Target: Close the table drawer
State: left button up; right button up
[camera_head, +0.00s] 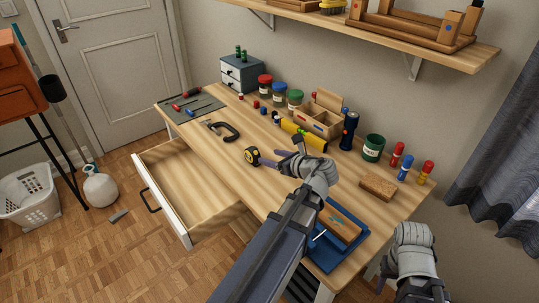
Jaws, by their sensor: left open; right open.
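The table drawer (185,178) is pulled well out from the left front of the wooden desk (225,140). Its inside looks empty. Its white front panel (160,200) faces the lower left and carries a dark handle (148,200). My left gripper (277,160) is open above the desk top, to the right of the drawer and apart from it. It appears empty. My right gripper (382,277) is open and low at the right front of the desk, far from the drawer. Its fingers show only in part.
A black clamp (222,130), jars and a wooden organizer (318,115) are on the desk. A blue tray (345,245) is partly behind my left arm. Floor left of the drawer is mostly clear, with a white jug (100,188) beyond.

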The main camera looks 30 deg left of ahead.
aim_at(197, 203)
jog(key=k, duration=1)
